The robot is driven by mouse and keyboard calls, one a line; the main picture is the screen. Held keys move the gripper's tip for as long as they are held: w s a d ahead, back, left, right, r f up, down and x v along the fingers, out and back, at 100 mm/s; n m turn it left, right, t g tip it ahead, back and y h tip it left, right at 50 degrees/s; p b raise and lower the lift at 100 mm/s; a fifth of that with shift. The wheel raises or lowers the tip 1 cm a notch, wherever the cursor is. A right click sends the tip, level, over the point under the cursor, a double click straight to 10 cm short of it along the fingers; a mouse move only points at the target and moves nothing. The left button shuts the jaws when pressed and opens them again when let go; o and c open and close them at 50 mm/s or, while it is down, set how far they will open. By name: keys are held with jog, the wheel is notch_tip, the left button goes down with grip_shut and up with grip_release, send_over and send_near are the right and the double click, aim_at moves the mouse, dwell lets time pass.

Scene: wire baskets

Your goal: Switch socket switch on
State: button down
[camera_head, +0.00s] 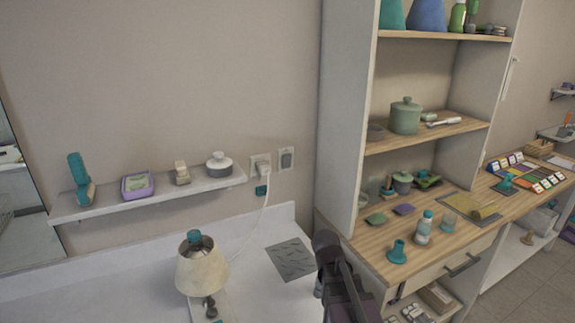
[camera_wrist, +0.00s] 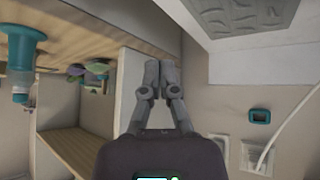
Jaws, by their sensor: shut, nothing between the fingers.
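A white wall socket (camera_head: 260,166) sits on the beige wall, right of the shelf's end, with a plug and white cord in it. A second wall plate (camera_head: 287,159) with a grey centre is just to its right. A small teal piece (camera_head: 261,190) is on the wall below the socket; the wrist view also shows it (camera_wrist: 259,116), near the cord. I cannot tell which part is the socket's switch or its position. My gripper (camera_wrist: 158,66) is shut and empty, apart from the wall fittings. In the head view my dark arm is low in the centre, its fingertips unclear.
A lamp (camera_head: 202,270) stands on the white counter below the socket, beside a grey patterned mat (camera_head: 290,259). A wall shelf (camera_head: 150,199) holds small items. A tall white cabinet (camera_head: 347,110) and wooden desk (camera_head: 375,252) with bottles stand right of my arm.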

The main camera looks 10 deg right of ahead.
aim_at(285, 157)
jog(key=w+d+r+t+b, duration=0.25)
jog(key=w+r+t, duration=0.45)
jog(key=w, duration=0.5)
jog(key=w+a+r+n+t+y+b, duration=0.3)
jog(key=w+a+r+n+t+y, duration=0.2)
jog(key=y, duration=0.4)
jog(key=shift+a+r+n+t+y+b, duration=0.3)
jog(key=shift+a+r+n+t, duration=0.4)
jog(key=shift+a+r, duration=0.45)
jog(key=shift+w, duration=0.1)
jog(key=p+x, duration=0.4)
jog(key=x, duration=1)
jog(key=shift+p, duration=0.4)
